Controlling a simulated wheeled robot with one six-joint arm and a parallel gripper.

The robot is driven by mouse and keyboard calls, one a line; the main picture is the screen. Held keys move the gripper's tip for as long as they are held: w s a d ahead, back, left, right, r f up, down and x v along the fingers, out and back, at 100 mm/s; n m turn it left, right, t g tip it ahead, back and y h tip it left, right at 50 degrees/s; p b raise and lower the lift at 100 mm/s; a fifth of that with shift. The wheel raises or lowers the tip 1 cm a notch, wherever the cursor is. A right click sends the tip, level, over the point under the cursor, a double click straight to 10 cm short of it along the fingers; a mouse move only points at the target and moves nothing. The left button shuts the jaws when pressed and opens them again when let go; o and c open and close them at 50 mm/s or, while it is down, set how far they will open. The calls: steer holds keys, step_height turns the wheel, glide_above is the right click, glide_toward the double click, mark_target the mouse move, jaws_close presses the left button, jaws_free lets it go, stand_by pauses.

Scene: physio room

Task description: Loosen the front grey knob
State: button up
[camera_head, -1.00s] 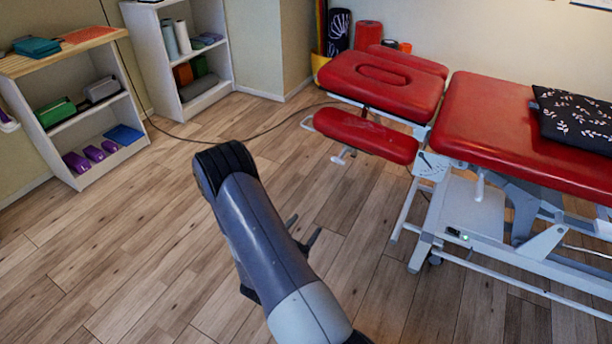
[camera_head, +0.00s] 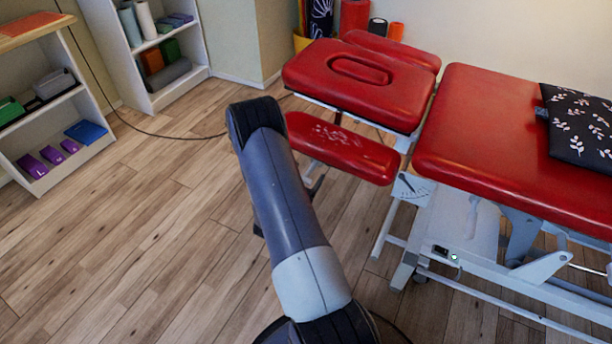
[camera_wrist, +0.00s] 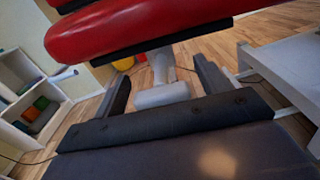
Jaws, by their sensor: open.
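The front grey knob (camera_wrist: 162,96) hangs by a short stem below the red armrest pad (camera_wrist: 140,28) in the wrist view. My gripper (camera_wrist: 161,72) is open, with one finger on each side of the knob in that picture. A gap shows on both sides, and I cannot tell how deep the knob sits between the fingers. In the head view my arm hides the knob, and only a bit of my gripper (camera_head: 316,186) shows below the armrest pad (camera_head: 345,150). A second pale knob (camera_wrist: 62,76) shows at the left in the wrist view.
The red treatment table (camera_head: 485,120) with its white frame and lever plate (camera_head: 412,188) stands right of my arm. The headrest (camera_head: 355,82) is behind the armrest. White shelves (camera_head: 165,80) stand at the back left. The wooden floor (camera_head: 130,240) on the left is clear.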

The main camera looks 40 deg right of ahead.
steer(key=shift+c, duration=0.2)
steer(key=c, duration=0.9)
steer(key=shift+c, duration=0.2)
steer(key=n, duration=0.4)
steer(key=shift+n, duration=0.3)
steer(key=n, duration=0.4)
steer(key=shift+w+a+n, duration=0.1)
steer(key=shift+n, duration=0.2)
steer(key=n, duration=0.4)
steer(key=shift+f+n, duration=0.1)
steer(key=shift+n, duration=0.2)
steer(key=shift+f+n+p, duration=0.1)
steer(key=shift+n+p, duration=0.35)
steer(key=shift+n, duration=1.55)
